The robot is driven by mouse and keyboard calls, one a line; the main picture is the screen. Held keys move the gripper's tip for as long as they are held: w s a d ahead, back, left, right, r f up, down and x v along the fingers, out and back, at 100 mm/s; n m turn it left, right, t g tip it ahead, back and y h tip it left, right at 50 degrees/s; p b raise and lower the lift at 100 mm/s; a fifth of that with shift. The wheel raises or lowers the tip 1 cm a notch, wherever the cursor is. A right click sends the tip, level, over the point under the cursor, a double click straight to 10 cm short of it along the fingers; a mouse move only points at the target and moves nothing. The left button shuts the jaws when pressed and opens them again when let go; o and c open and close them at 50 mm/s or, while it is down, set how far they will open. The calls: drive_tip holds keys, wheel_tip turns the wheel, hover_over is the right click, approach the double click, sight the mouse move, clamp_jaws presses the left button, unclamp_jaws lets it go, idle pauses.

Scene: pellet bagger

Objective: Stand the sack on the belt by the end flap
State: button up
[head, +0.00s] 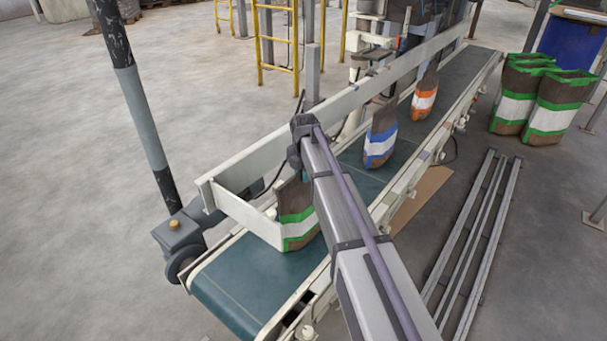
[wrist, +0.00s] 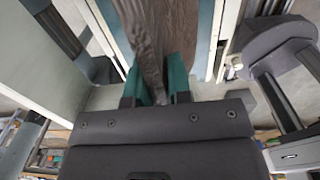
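A brown paper sack with green and white bands (head: 299,228) stands nearly upright on the green belt (head: 248,278), near the belt's front end. It is right against or very close to the end flap (head: 240,213), a pale board across the belt; I cannot tell if they touch. My arm hides the sack's right upper side. In the wrist view the sack's brown crumpled top (wrist: 152,42) runs between the green fingers of my gripper (wrist: 157,82), which look closed on it. In the head view the gripper's fingertips are hidden behind the arm.
A blue-banded sack (head: 380,145) and an orange-banded sack (head: 424,98) stand farther up the belt. Long pale side rails (head: 350,98) border it. Green-banded sacks (head: 552,108) stand on the floor at right, near metal bars (head: 478,235). The belt's front end is bare.

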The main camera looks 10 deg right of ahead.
drive_tip(key=o, duration=0.4)
drive_tip(key=shift+c, duration=0.2)
wheel_tip(320, 180, up, 11)
drive_tip(key=p, duration=1.1)
drive_tip(key=shift+f, duration=0.1)
